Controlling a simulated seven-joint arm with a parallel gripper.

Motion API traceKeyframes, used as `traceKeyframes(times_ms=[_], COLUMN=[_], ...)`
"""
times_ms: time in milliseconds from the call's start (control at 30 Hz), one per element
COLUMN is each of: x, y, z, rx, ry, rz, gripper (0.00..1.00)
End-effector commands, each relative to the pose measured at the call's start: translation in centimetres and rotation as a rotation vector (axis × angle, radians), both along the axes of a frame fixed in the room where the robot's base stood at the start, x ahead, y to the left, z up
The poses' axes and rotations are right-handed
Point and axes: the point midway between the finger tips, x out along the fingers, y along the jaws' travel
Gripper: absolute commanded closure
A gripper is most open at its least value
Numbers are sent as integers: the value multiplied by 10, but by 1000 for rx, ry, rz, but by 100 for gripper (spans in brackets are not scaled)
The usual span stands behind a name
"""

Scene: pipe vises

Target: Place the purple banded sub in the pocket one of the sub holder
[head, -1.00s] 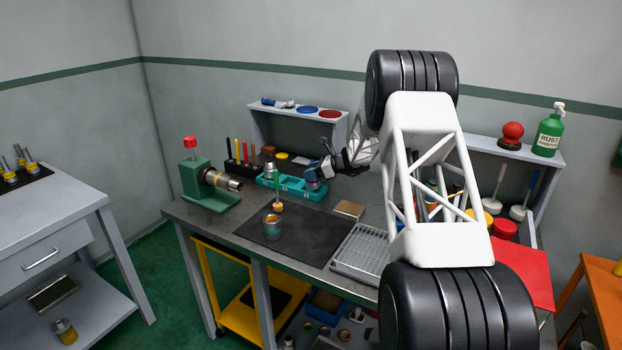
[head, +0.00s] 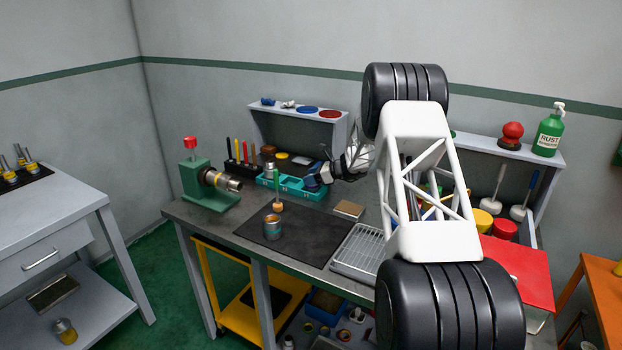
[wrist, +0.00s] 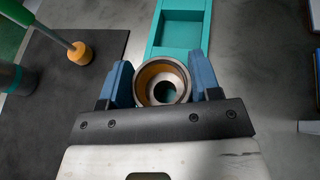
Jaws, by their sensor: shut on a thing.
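The teal sub holder (head: 293,187) lies on the workbench, with square pockets. My gripper (head: 312,182) is at its right end in the head view, low over it. In the wrist view my gripper (wrist: 163,84) has its two blue fingers on either side of a round metal sub (wrist: 183,76), shut on it. I look down into its open end, with an orange-brown ring inside; no purple band shows. An empty-looking pocket of the holder (wrist: 180,30) lies just beyond it. The sub's lower end is hidden. A grey cylinder (head: 269,168) stands at the holder's left end.
A dark mat (head: 300,236) holds a tin (head: 272,228) and a green-handled brush (head: 278,205), left of my gripper. A green vise (head: 205,182) stands at the left. A small box (head: 349,209) and a grey rack (head: 358,252) lie at the right.

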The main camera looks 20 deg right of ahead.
Motion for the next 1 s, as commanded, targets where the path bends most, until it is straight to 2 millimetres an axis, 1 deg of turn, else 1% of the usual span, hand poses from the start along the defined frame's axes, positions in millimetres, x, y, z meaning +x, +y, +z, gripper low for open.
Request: traceKeyframes(times_ms=[500,533,667,1000], x=[0,0,0,0], y=[0,0,0,0], z=[-6,-6,-6,-4], rx=[1,1,1,0], ry=[-1,-1,-1,-2], rz=[-1,-1,-1,-1], gripper=[75,38,18,17])
